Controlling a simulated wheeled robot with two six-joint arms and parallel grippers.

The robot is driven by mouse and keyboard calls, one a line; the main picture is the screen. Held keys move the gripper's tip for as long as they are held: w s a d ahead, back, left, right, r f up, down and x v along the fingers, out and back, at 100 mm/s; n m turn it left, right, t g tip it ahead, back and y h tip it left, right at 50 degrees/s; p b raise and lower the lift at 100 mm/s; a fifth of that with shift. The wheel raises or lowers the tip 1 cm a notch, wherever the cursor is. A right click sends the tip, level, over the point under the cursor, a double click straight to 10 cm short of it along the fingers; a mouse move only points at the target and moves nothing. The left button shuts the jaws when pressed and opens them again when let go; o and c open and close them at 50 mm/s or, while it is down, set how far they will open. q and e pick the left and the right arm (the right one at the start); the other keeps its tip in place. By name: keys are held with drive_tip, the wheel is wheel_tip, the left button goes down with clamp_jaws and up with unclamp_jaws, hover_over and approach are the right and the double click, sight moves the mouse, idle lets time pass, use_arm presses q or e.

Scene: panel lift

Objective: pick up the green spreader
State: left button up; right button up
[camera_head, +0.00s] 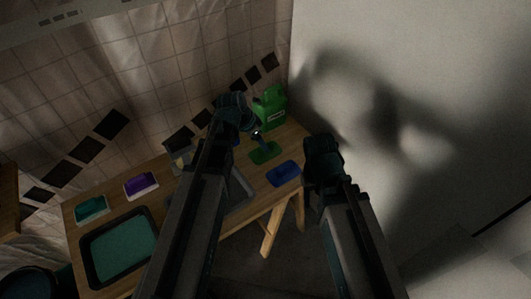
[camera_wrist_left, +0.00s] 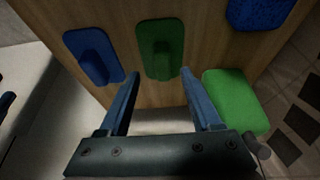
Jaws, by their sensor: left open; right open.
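The green spreader (camera_head: 265,153) lies flat on the wooden table near its right end. In the left wrist view the green spreader (camera_wrist_left: 160,35) shows a flat plate with a raised darker grip. My left gripper (camera_head: 257,136) is just above and beside it; in the left wrist view its open, empty fingers (camera_wrist_left: 160,73) point toward the spreader, which appears between and beyond the tips. No contact is clear. My right gripper (camera_head: 322,148) is open, to the right of the table's end, away from the spreader.
A blue spreader (camera_head: 284,174) lies close beside the green one. A green jug (camera_head: 270,106) stands behind it, and a blue sponge (camera_wrist_left: 262,10) lies nearby. Purple (camera_head: 141,185) and teal (camera_head: 91,209) trays and a large teal-filled tray (camera_head: 86,262) occupy the table's left.

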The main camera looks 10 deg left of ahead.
use_arm(q)
drive_tip(key=b+x, duration=0.4)
drive_tip(key=x, duration=0.1)
drive_tip(key=shift+w+a+r, duration=0.1)
drive_tip(key=shift+w, duration=0.05)
drive_tip(key=shift+r, duration=0.1)
drive_tip(key=shift+c, duration=0.3)
clamp_jaws()
